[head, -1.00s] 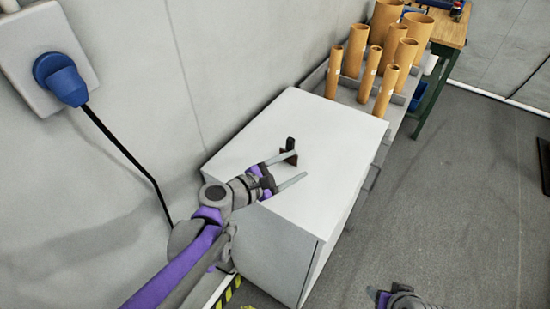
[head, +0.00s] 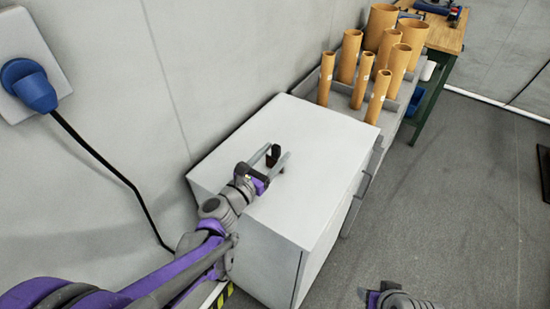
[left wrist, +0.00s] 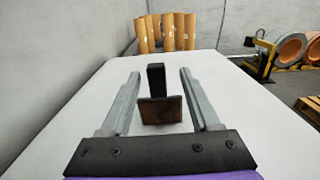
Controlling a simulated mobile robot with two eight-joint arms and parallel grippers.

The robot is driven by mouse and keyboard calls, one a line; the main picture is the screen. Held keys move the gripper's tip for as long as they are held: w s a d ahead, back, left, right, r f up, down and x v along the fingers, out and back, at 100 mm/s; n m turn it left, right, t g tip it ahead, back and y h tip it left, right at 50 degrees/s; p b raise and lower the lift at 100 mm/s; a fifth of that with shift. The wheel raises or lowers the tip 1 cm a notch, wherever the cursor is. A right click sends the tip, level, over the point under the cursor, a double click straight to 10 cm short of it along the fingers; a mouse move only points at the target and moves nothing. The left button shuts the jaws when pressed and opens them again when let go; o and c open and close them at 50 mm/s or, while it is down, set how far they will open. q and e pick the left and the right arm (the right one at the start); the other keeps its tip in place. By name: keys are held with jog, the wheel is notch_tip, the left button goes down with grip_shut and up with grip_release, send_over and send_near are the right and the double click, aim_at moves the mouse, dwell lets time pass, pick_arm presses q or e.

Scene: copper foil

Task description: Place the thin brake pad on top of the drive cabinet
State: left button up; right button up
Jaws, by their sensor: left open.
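The thin brake pad (head: 275,154) is a small dark upright piece on top of the white drive cabinet (head: 312,140). In the left wrist view the brake pad (left wrist: 160,110) shows a brown rusty plate at its front and a taller black block behind. My left gripper (head: 273,160) is open, low over the cabinet top, with one finger on each side of the pad. In the left wrist view a gap shows between the pad and each finger. My right arm (head: 395,298) shows only in part at the bottom edge; its fingers are not clear.
Several cardboard tubes (head: 363,85) stand on a grey rack beyond the cabinet's far end. A wooden workbench (head: 444,38) stands behind them. A wall with a blue plug (head: 28,86) and black cable is on the left. Grey floor (head: 440,200) is open on the right.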

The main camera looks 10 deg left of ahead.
pick_arm(q)
jog(key=x, duration=0.4)
jog(key=shift+w+a+f, duration=0.1)
jog(key=shift+w+f, duration=0.05)
jog(key=shift+w, duration=0.05)
grip_shut()
